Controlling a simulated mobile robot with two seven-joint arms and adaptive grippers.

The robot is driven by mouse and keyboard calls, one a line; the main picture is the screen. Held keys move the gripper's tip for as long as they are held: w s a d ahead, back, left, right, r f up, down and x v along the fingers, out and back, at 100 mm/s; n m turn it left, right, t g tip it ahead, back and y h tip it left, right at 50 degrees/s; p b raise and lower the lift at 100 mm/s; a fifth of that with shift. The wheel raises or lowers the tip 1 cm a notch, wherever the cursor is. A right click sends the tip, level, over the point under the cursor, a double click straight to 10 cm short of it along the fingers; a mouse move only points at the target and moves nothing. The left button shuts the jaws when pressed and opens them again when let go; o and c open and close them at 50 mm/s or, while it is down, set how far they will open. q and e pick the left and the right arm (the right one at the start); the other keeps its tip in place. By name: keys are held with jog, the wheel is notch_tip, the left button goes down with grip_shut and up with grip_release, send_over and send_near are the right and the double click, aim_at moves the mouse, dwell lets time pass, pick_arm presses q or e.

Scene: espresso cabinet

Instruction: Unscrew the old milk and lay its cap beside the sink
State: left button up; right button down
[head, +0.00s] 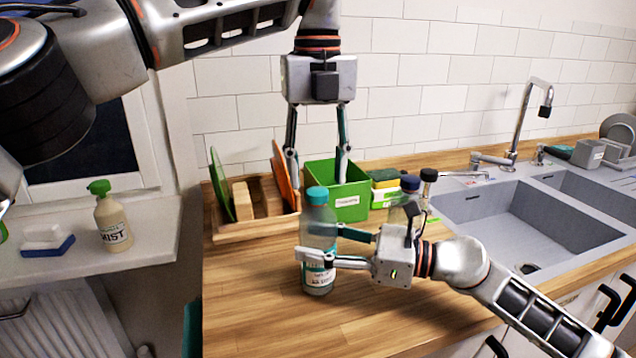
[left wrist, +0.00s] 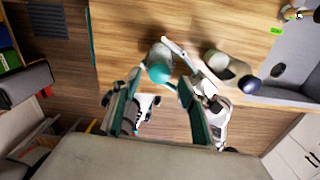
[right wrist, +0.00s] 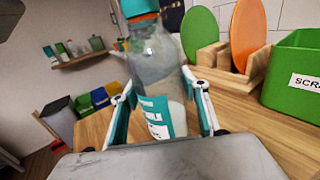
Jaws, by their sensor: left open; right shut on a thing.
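The milk bottle (head: 319,275) is clear, with a teal label and a teal cap (head: 317,195). It is upright over the counter's front part; I cannot tell if its base touches the wood. My right gripper (head: 303,243) is shut around the bottle's body from the right; the bottle (right wrist: 155,65) fills the middle of the right wrist view. My left gripper (head: 318,165) points down, open and empty, above the cap. In the left wrist view the cap (left wrist: 159,72) shows between the fingers. The sink (head: 535,215) is at the right.
A green bin (head: 350,203) and a wooden rack (head: 245,228) with boards stand behind the bottle. Dark-capped bottles (head: 410,186) and sponges (head: 384,180) are just right of the bin. Bare wooden counter (head: 245,300) lies left of the bottle. A spray bottle (head: 112,220) stands on the sill.

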aim_at(318, 190)
pick_arm(q)
jog(key=shift+r, duration=0.4)
jog(key=shift+c, duration=0.6)
jog(key=m, duration=0.2)
jog(key=r+m, duration=0.1)
jog(key=m, duration=0.3)
jog(key=shift+r, duration=0.35)
jog(key=m, duration=0.2)
jog(key=r+m, duration=0.1)
jog(key=m, duration=0.3)
jog(key=shift+r, duration=0.35)
jog(key=shift+m, duration=0.3)
jog(key=shift+f, duration=4)
jog(key=shift+c, duration=0.4)
grip_shut()
jog(key=shift+r+n, duration=0.1)
jog(key=shift+n, duration=2.3)
jog(key=shift+s, duration=0.1)
jog(key=shift+o, duration=1)
grip_release()
